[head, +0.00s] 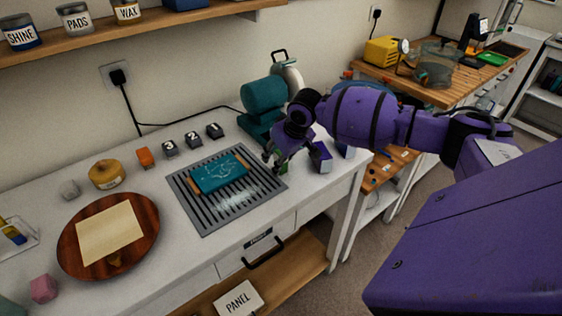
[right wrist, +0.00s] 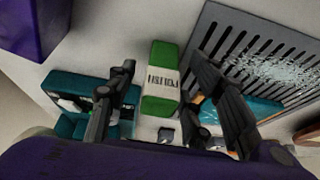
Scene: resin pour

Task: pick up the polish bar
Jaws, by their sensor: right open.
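The polish bar is a green block with a white printed label (right wrist: 160,78), lying on the white bench top in the right wrist view. In the head view only a bit of its green (head: 283,169) shows, mostly hidden by my right gripper (head: 275,161). In the right wrist view my right gripper (right wrist: 164,64) is open, with one dark finger on each side of the bar. I cannot tell whether the fingers touch it. My left gripper is not in view.
A slotted grey grate (head: 190,212) with a teal panel (head: 220,173) is left of my gripper. A teal bench machine (head: 263,97) stands behind. A purple-and-white block (head: 320,158) stands close on the right. A round wooden board (head: 72,259) is farther left.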

